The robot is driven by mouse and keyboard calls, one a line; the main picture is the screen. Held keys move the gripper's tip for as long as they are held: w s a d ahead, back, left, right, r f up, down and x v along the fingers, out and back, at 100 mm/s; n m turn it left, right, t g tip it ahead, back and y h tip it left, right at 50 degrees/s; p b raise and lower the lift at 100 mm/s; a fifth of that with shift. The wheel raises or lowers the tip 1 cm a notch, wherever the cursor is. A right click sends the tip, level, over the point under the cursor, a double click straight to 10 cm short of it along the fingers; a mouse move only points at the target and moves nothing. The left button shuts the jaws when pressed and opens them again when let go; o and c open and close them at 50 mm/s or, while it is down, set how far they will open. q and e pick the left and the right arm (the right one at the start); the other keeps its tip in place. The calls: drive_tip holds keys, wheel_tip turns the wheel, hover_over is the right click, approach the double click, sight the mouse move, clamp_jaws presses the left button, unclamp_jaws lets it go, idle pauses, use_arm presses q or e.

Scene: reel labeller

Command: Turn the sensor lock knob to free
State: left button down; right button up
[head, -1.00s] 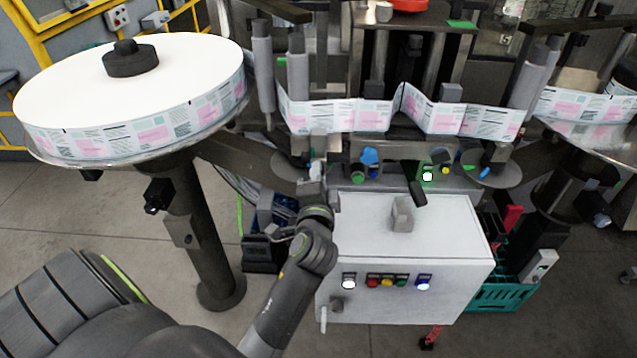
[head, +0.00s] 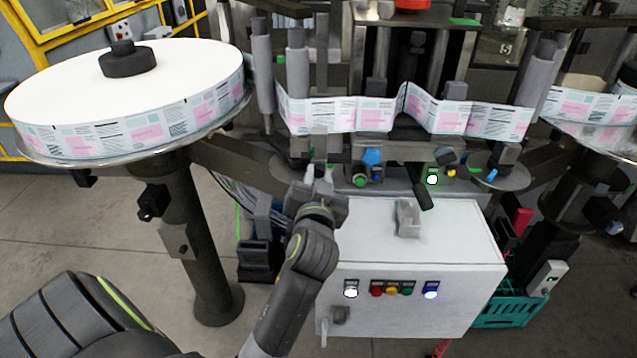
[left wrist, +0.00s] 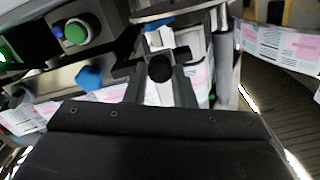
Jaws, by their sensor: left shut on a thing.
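My left gripper (head: 320,172) is at the front of the labeller, below the label web and left of the blue knob (head: 371,157). In the left wrist view its fingers (left wrist: 161,75) are shut on a small dark round knob (left wrist: 160,68), which appears to be the sensor lock knob. The fingers cover part of it, and I cannot read its turn position. In the head view the gripper hides this knob. The blue knob also shows in the left wrist view (left wrist: 90,77), apart from the fingers. My right gripper is in neither view.
A green button (head: 361,181) sits close to the right of my left gripper. The large label reel (head: 125,85) stands at left. The label web (head: 355,114) runs just above the gripper. A white control box (head: 455,250) stands below at right.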

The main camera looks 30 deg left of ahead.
use_arm(q)
drive_tip(key=n+b, duration=0.1)
drive_tip(key=n, duration=0.2)
drive_tip(key=shift+f+n, duration=0.1)
drive_tip(key=shift+n, duration=0.2)
drive_tip(key=shift+n+b, duration=0.55)
drive_tip(key=shift+n, duration=0.95)
drive_tip(key=c, duration=1.2)
unclamp_jaws()
